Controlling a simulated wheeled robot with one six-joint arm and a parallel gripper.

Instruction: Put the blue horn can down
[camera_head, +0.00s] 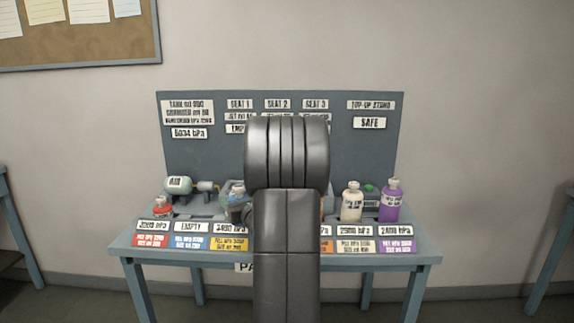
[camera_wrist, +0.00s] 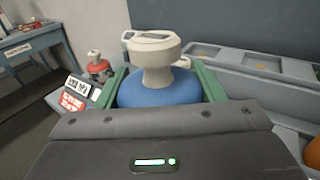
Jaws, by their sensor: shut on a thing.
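The blue horn can (camera_wrist: 160,92), with a blue body and a pale cream horn top, sits between the green fingers of my gripper (camera_wrist: 161,76) in the wrist view. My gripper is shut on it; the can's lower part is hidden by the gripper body. In the head view my arm covers the middle of the bench (camera_head: 205,258). A pale-topped item (camera_head: 238,190) shows just left of my arm; I cannot tell whether it is the held can.
A red can (camera_head: 162,208) stands at the bench's left end, and also shows in the wrist view (camera_wrist: 99,68). A green AIR tank (camera_head: 178,186) lies behind. Cream (camera_head: 351,203) and purple (camera_head: 391,202) cans stand at right. A grey board (camera_head: 210,155) rises behind.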

